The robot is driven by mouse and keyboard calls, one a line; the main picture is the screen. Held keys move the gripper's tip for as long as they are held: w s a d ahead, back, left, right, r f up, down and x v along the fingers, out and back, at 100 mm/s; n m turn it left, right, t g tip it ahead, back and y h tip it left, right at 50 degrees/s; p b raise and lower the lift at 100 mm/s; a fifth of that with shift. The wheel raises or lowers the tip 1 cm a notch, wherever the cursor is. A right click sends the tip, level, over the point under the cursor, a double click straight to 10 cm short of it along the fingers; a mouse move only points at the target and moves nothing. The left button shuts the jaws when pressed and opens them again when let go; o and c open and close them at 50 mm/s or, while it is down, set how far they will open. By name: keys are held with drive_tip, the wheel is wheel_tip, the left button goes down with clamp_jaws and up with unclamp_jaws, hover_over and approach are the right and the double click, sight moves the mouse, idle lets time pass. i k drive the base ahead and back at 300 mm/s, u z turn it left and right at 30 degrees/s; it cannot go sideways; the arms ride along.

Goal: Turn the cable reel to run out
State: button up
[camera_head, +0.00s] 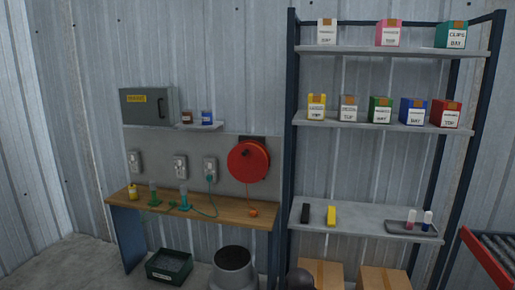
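The cable reel (248,161) is a round red disc mounted on the grey wall panel, above the right end of the wooden workbench. A dark bracket shows behind its top. A thin cord hangs down from it to a small orange ball (253,212) at the bench top. How much cable is wound on the reel is too small to tell. My gripper is not in view.
Below are a dark crate (169,267) and a grey bin (233,268). A metal shelf rack (350,217) with several boxes stands right of the reel. A dark rounded shape shows at bottom centre.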

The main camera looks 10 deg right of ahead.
sight(249, 162)
drive_tip(key=u, duration=0.1)
drive_tip(key=i, duration=0.95)
drive_tip(key=z, duration=0.1)
drive_tip(key=k, duration=0.65)
drive_tip(key=u, duration=0.35)
drive_tip(key=i, duration=0.55)
drive_tip(key=u, duration=0.2)
